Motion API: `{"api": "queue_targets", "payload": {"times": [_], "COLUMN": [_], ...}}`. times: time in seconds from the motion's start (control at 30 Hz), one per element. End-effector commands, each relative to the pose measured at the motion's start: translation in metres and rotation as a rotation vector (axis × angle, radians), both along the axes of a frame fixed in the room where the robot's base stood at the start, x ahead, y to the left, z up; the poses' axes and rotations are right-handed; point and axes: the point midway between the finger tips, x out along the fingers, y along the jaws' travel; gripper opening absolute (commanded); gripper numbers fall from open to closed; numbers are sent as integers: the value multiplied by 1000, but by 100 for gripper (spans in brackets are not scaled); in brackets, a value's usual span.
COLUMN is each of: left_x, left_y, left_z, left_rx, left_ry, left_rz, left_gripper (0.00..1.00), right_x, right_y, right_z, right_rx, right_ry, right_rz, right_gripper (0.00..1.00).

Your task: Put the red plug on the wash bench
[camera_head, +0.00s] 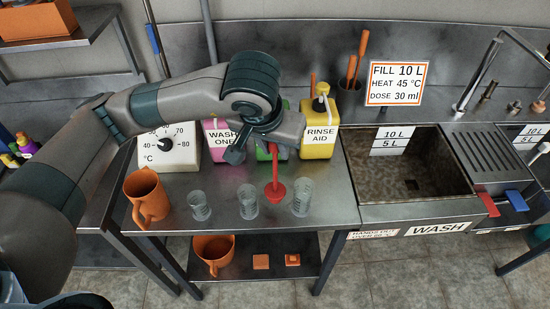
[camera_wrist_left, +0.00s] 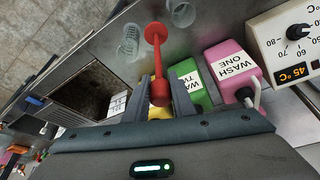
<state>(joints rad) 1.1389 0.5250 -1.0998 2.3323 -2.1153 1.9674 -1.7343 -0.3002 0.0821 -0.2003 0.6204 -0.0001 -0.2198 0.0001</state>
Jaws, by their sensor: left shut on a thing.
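The red plug (camera_head: 275,189) hangs with its stem up and its wide round end down, over the steel wash bench (camera_head: 232,185). I cannot tell whether its lower end touches the bench. My left gripper (camera_head: 271,143) is above it and shut on the top of its stem. In the left wrist view the plug (camera_wrist_left: 156,34) points away from my left gripper (camera_wrist_left: 161,94), its knob between the two fingers. My right gripper is not in view.
Clear measuring cups (camera_head: 248,204) stand close to the plug, with an orange jug (camera_head: 148,197) at the left. Pink, green and yellow (camera_head: 320,134) containers stand behind. A sink (camera_head: 408,168) lies to the right. Bare steel is between the cups and the front edge.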

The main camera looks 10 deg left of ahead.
Motion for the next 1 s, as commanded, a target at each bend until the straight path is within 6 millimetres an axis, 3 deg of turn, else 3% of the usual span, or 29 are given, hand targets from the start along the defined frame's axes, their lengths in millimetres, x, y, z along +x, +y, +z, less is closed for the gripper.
{"api": "queue_targets", "payload": {"times": [0.17,0.5,1.0], "left_x": [-1,-1,0], "left_y": [0,0,0], "left_z": [-7,-40,-45], "left_rx": [1,0,0], "left_ry": [2,1,-1], "left_rz": [1,0,0], "left_gripper": [0,0,0], "right_x": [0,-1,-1], "right_y": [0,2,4], "right_z": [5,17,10], "right_rx": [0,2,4], "right_ry": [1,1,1], "right_rz": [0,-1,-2], "right_gripper": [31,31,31]}}
